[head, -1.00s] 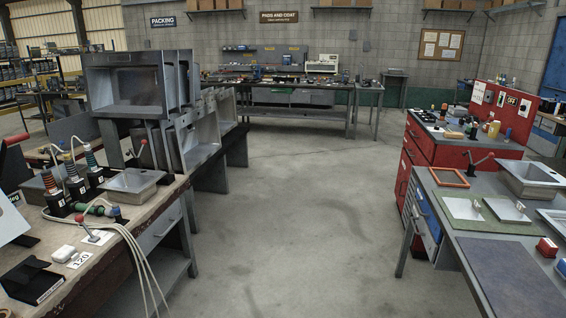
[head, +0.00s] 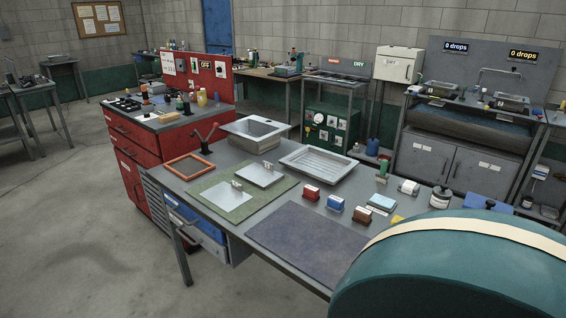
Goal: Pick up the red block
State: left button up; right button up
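A small red block (head: 311,192) with a white part stands on the grey workbench, just behind the dark mat (head: 305,240). A blue block (head: 335,203) and a brown block (head: 361,215) stand to its right in the same row, apart from it. Neither of my grippers is in view.
The workbench (head: 210,175) also carries a sink basin (head: 254,138), a ribbed tray (head: 318,163), an orange frame (head: 188,167) and a green mat (head: 223,210) with metal plates. A large teal rounded shape hides the bench's right end. Open floor (head: 80,240) lies left.

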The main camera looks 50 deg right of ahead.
aim_at(310, 193)
jog(key=i+z, duration=0.3)
jog(key=i, duration=0.5)
jog(key=i+j+z, duration=0.15)
jog(key=i+z, duration=0.15)
jog(key=i, duration=0.5)
jog(key=i+z, duration=0.1)
jog(key=z, duration=0.3)
jog(key=i+z, duration=0.1)
jog(key=z, duration=0.3)
jog(key=j+z, duration=0.1)
jog(key=z, duration=0.3)
jog(key=i+j+z, duration=0.1)
jog(key=z, duration=0.3)
